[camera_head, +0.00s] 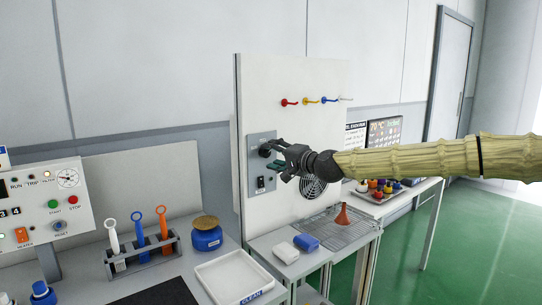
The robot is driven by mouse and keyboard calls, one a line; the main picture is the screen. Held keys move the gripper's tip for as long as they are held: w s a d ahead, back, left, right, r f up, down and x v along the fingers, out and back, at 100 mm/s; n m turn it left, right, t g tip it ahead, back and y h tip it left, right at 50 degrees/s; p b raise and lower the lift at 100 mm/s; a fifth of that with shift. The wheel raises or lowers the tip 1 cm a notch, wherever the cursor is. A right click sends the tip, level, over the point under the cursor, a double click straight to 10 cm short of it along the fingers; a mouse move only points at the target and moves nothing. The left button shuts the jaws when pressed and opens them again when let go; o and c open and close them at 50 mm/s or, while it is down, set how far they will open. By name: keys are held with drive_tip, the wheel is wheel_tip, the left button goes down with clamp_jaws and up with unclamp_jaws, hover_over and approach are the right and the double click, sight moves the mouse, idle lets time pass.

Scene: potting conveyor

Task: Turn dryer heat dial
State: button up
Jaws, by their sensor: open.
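The dryer heat dial (265,151) is a dark round knob on a grey control plate (254,180) on the upright white panel (300,222). My gripper (268,156) comes in from the right and is open, with its fingers at the dial. The fingers partly cover the dial, so I cannot tell whether they touch it. The dial's markings are too small to read. A small black switch (261,183) sits below the dial on the same plate.
Coloured hooks (308,101) stick out above my arm. A round fan grille (313,187) is behind and below my gripper.

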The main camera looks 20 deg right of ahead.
drive_tip(key=f+v, duration=0.1)
drive_tip(key=v, duration=0.9)
drive_tip(key=shift+r, duration=0.45)
